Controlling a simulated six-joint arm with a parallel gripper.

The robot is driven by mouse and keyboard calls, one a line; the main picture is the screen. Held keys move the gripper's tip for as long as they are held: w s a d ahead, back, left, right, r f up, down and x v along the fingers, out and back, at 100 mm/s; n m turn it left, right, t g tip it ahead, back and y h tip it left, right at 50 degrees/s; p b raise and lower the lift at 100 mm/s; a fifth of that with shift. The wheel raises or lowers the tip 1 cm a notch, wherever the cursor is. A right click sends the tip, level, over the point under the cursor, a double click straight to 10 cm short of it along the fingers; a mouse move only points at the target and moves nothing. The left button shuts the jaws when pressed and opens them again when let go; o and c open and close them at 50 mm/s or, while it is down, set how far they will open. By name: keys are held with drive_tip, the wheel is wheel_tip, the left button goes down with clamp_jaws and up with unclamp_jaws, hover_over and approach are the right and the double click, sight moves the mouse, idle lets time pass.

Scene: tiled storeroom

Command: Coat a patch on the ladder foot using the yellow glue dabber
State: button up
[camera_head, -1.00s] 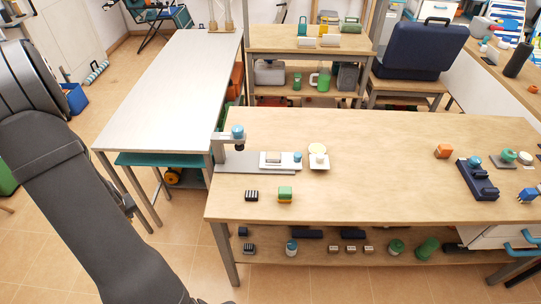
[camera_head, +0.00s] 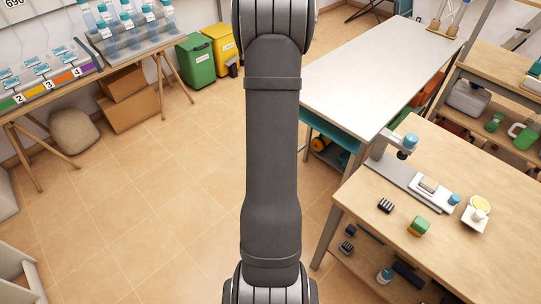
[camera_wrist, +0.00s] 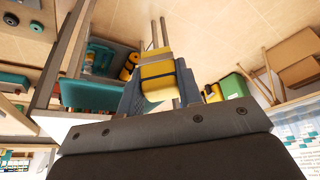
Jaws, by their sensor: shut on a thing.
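The yellow glue dabber (camera_wrist: 157,72) shows in the wrist view as a yellow block with a dark band. It sits between the two blue-grey fingers of my gripper (camera_wrist: 160,90), which is shut on it. The dabber's working end is hard to make out. In the head view my arm runs down the middle of the picture, and the gripper and dabber do not show there. I cannot pick out the ladder foot in either view.
A wooden workbench (camera_head: 435,150) with small blocks and a clamp stand is at the right. A white-topped table (camera_head: 365,70) stands behind it. A green bin (camera_head: 196,62), a yellow bin (camera_head: 221,48) and cardboard boxes (camera_head: 130,105) are at the back left. The tiled floor (camera_head: 140,200) is open.

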drive_tip(key=w+d+r+m, duration=0.1)
drive_tip(key=d+r, duration=0.1)
drive_tip(key=d, duration=1)
drive_tip(key=m+g+h, duration=0.1)
drive_tip(key=m+h, duration=0.2)
drive_tip(key=m, duration=0.5)
approach(432, 180)
drive_tip(key=shift+s+d+f, duration=0.1)
drive_tip(key=shift+f, duration=1)
drive_tip(key=shift+s+d+f, duration=0.1)
drive_tip(key=shift+f, duration=0.95)
drive_tip(key=shift+w+d+f, duration=0.5)
drive_tip(key=shift+w+d, duration=0.15)
drive_tip(key=shift+w, duration=0.1)
drive_tip(key=shift+w+d, duration=0.8)
drive_tip(key=s+a, duration=0.3)
drive_tip(key=shift+w+a, duration=0.2)
drive_tip(key=shift+w+d, duration=1.35)
drive_tip(key=shift+w, duration=0.05)
drive_tip(key=shift+s+a+r, duration=0.15)
drive_tip(key=shift+s+a, duration=1.2)
drive_tip(key=shift+s, duration=0.05)
wheel_tip(432, 180, up, 8)
